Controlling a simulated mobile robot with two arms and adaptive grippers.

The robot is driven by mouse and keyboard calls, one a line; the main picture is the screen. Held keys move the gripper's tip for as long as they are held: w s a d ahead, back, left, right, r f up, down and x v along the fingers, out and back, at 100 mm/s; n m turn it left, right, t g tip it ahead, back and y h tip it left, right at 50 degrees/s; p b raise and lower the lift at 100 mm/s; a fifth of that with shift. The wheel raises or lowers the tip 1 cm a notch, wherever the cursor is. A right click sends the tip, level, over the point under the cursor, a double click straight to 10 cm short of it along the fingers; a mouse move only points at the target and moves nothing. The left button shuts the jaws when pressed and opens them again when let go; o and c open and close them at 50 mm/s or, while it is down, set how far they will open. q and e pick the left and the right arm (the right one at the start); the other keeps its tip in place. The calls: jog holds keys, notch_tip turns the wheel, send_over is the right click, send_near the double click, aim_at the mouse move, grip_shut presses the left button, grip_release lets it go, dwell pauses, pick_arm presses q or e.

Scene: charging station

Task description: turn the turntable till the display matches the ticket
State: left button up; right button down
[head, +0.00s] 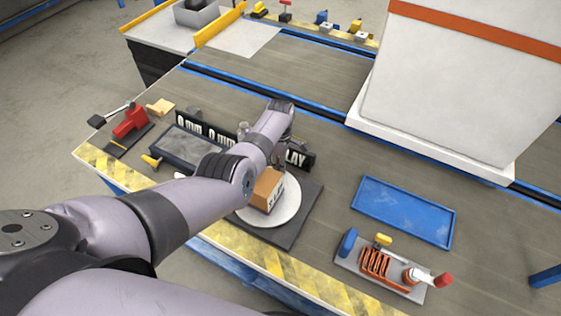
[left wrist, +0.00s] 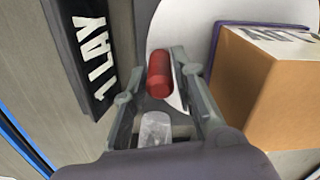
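The white turntable disc (head: 288,208) sits on a dark square base (head: 308,217). A tan box (head: 266,190) with dark lettering stands on it; the box (left wrist: 265,95) also fills the right of the left wrist view. A dark board with white lettering (head: 298,158) stands behind, partly covered by my arm; "1 LAY" reads on it in the left wrist view (left wrist: 90,50). My left gripper (left wrist: 165,70) is over the disc, its fingers on either side of a red cylinder (left wrist: 158,74). I cannot tell if they press on it. My right gripper is not in view. I cannot identify a ticket.
A dark tray (head: 185,150), a red tool (head: 130,122) and a yellow piece (head: 151,161) lie left of the turntable. An empty blue tray (head: 404,210) and a fixture with orange coils (head: 375,263) are to the right. A large white cabinet (head: 450,85) stands behind.

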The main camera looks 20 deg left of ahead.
pick_arm(q)
jog(key=o, duration=0.3)
jog(key=shift+r, duration=0.15)
notch_tip(320, 180, up, 12)
dwell(0.7)
